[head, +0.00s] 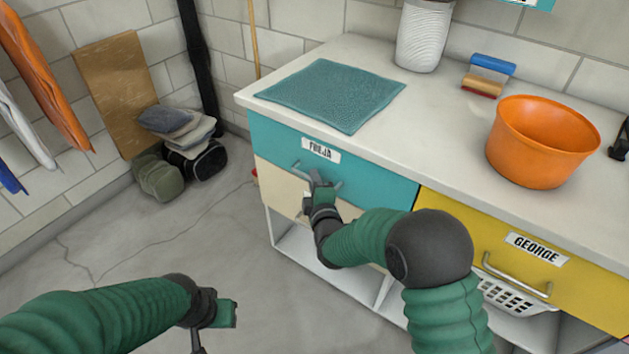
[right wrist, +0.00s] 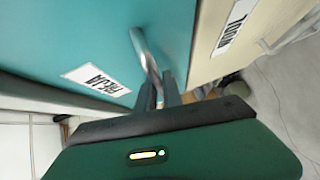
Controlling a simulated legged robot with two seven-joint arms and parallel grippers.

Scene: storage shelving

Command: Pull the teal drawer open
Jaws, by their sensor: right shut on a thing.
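The teal drawer (head: 372,178) is the upper left drawer under a white counter, with a white name label (head: 321,150). Its front looks about flush with the cabinet in the head view. Its metal bar handle (head: 298,168) is partly hidden by my right gripper (head: 316,182). In the right wrist view the handle (right wrist: 143,50) runs between the fingers of my right gripper (right wrist: 162,88), which is shut on it. The teal front (right wrist: 90,40) fills the upper left there. My left gripper (head: 217,318) hangs low over the floor, away from the cabinet; its fingers are unclear.
A beige drawer (head: 273,182) lies under the teal one, and a yellow drawer (head: 575,285) is to the right. The counter bears a teal mat (head: 332,92), an orange bowl (head: 540,145) and a white ribbed container (head: 424,35). The floor (head: 170,235) before the cabinet's left side is clear.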

